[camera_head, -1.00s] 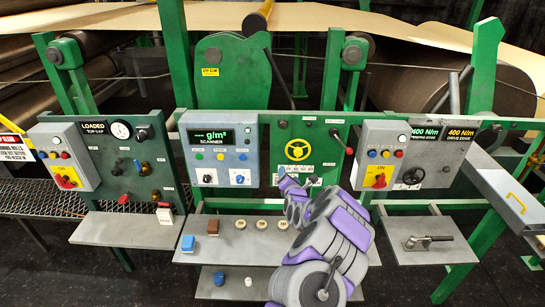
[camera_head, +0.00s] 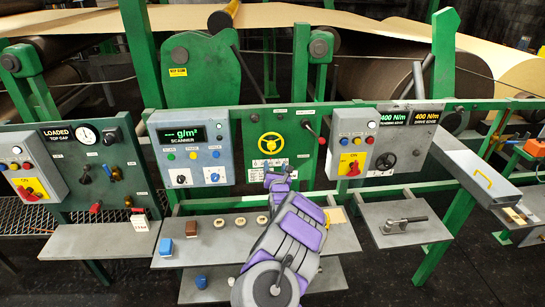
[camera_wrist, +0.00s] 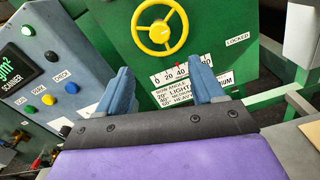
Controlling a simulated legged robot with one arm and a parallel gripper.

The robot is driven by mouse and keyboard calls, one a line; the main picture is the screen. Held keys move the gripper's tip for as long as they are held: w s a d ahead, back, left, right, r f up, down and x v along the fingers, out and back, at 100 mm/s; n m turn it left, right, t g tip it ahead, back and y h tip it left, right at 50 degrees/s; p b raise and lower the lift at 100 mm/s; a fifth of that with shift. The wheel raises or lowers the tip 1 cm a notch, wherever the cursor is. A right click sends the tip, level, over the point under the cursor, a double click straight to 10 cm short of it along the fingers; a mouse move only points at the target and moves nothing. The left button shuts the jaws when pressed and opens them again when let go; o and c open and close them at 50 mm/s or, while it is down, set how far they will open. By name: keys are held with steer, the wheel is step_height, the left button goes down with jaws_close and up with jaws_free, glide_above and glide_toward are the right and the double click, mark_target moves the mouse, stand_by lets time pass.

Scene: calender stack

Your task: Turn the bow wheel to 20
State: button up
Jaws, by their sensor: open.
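The yellow bow wheel (camera_head: 271,145) is on the green panel in the head view. It also shows in the wrist view (camera_wrist: 160,28), upper middle, with three spokes. Below it is a white scale plate (camera_wrist: 180,70) marked 0, 20, 40 and on; a small red pointer (camera_wrist: 178,66) stands near the 40. A label with bow angles for light, medium and heavy (camera_wrist: 188,90) sits under the scale. My gripper (camera_wrist: 159,66) is open and empty, its two blue fingers apart, below the wheel and not touching it. In the head view my gripper (camera_head: 280,172) partly covers the labels.
A grey scanner panel (camera_head: 192,150) is left of the wheel. A red-knobbed lever (camera_head: 320,140) is right of it. A shelf (camera_head: 215,240) with a blue block, a brown block and round tokens juts out below.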

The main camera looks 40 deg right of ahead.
steer(key=b+x, duration=0.1)
steer(key=b, duration=0.8)
steer(key=shift+w+d+f, duration=0.1)
steer(key=shift+w+d, duration=0.1)
steer(key=shift+w, duration=0.1)
steer(key=shift+b, duration=0.85)
steer(key=b, duration=0.1)
glide_toward(272, 147)
steer(key=shift+x, duration=3.55)
steer(key=shift+w+d+f, duration=0.15)
steer(key=shift+w+d, duration=0.15)
steer(key=shift+w, duration=0.25)
